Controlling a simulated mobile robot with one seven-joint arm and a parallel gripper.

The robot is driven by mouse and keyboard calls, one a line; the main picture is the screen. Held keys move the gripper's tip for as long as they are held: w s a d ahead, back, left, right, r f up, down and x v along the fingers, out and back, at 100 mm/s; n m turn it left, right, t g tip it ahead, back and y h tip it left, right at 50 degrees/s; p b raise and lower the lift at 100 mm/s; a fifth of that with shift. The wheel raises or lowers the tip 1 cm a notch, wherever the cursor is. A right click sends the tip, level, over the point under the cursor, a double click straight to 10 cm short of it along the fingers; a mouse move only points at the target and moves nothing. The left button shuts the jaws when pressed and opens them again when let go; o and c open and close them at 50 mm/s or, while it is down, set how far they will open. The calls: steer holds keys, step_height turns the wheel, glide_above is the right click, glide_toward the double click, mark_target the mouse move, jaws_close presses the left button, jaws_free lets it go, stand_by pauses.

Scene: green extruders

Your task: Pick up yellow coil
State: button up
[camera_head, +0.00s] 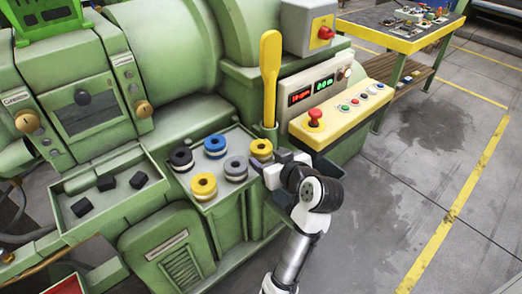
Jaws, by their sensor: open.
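Two yellow coils with dark middles sit on the green tray of the machine. One yellow coil (261,147) is at the tray's right back corner, and the other yellow coil (204,183) is at the front left. My gripper (266,163) reaches in from the right, just in front of the right-hand yellow coil. It is open, with nothing visible between the fingers. The fingers are small and partly hidden by the wrist, so I cannot tell whether they touch the coil.
A black coil (181,158), a blue coil (214,145) and a grey coil (236,167) share the tray. A tall yellow handle (270,70) rises behind the right-hand coil. A control panel (340,105) stands to the right. The floor (400,190) at right is clear.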

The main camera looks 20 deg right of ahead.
mark_target(267, 152)
steer(key=x, duration=0.2)
steer(key=p+x, duration=0.1)
steer(key=x, duration=0.1)
steer(key=shift+w+r, duration=0.3)
steer(key=shift+w, duration=0.1)
steer(key=shift+w+f, duration=0.2)
steer(key=shift+w, duration=0.1)
steer(key=shift+c, duration=0.2)
steer(key=c, duration=0.8)
